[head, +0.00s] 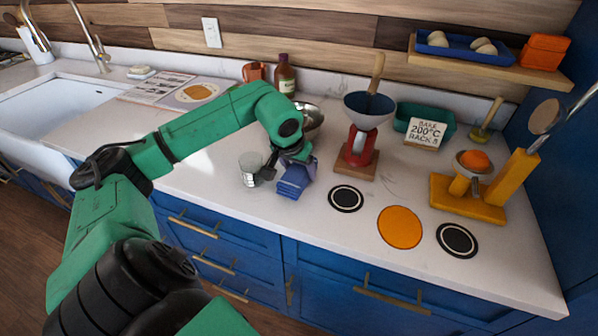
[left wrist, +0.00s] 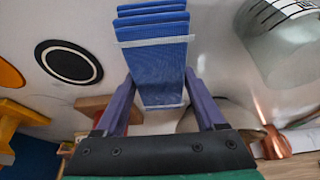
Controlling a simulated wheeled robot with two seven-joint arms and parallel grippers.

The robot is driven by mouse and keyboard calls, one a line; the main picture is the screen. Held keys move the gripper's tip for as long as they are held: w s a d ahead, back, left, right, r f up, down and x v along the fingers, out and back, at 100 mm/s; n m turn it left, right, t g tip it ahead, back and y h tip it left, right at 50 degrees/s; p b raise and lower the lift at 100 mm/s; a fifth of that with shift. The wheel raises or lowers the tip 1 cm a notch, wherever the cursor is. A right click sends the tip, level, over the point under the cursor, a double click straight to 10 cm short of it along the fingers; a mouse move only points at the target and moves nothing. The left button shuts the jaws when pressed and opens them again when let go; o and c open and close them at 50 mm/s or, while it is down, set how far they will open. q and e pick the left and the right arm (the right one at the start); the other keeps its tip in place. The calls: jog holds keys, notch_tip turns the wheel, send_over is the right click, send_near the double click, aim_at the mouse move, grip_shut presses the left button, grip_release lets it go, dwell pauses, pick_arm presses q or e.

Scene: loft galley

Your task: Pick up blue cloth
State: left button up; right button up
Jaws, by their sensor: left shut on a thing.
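The blue cloth (head: 291,181) is a folded stack with a pale stripe near the front edge of the white counter. My left gripper (head: 299,163) reaches it from above and is shut on it. In the left wrist view the cloth (left wrist: 158,62) sits between the two purple fingers (left wrist: 160,97), its folds pointing away from the palm. I cannot tell whether the cloth touches the counter. My right gripper is not in view.
A clear glass (head: 250,169) stands close left of the cloth. A metal bowl (head: 311,120) is behind the gripper. Flat black discs (head: 346,198) and an orange disc (head: 400,227) lie front right.

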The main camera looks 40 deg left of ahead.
aim_at(299, 168)
pick_arm(q)
notch_tip(299, 168, up, 19)
jog(key=p, duration=0.2)
jog(key=shift+f+p, duration=0.15)
jog(key=shift+p, duration=0.2)
